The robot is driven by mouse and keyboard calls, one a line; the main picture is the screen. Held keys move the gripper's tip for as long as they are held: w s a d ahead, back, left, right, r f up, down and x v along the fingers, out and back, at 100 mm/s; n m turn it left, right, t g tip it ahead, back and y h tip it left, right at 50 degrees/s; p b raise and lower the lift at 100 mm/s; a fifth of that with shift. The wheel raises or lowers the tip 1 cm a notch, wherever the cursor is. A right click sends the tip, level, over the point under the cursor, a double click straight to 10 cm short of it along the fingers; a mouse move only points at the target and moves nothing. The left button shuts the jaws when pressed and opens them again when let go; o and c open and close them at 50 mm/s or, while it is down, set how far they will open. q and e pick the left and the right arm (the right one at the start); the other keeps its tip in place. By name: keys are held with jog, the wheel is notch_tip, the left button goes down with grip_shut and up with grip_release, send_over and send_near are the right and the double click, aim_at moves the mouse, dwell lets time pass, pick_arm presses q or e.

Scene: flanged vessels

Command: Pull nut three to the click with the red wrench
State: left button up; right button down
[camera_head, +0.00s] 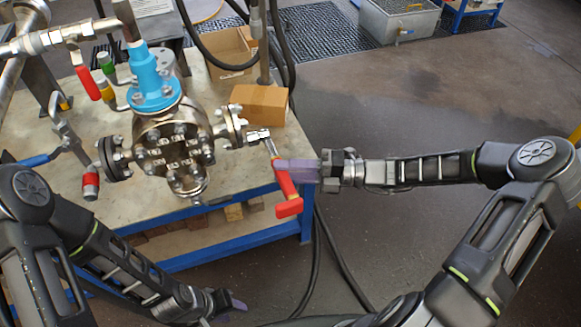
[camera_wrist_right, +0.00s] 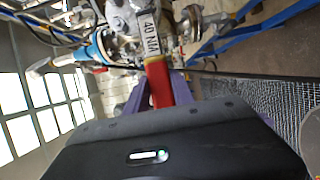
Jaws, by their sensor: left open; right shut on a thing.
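The red wrench (camera_head: 285,186) has a red handle and a silver head (camera_head: 257,135), which is at the vessel's right-hand flange (camera_head: 232,126). Whether the head is seated on a nut is too small to tell. My right gripper (camera_head: 283,169) is shut on the red handle; its purple fingers also flank the handle in the right wrist view (camera_wrist_right: 166,85). A "40 NM" label (camera_wrist_right: 151,32) shows on the wrench there. The flanged steel vessel (camera_head: 172,150) has bolts round its front; I cannot tell which nut is three. My left gripper (camera_head: 232,301) is open and empty, low in front of the table.
The vessel stands on a blue-framed table (camera_head: 222,185). Cardboard boxes (camera_head: 260,104) sit behind the right-hand flange. A red-handled valve (camera_head: 87,82) and pipes are at the left. Dark hoses hang behind and beside the table. The floor to the right is open.

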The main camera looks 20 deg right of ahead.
jog(key=shift+a+r, duration=0.1)
jog(key=shift+a, duration=0.4)
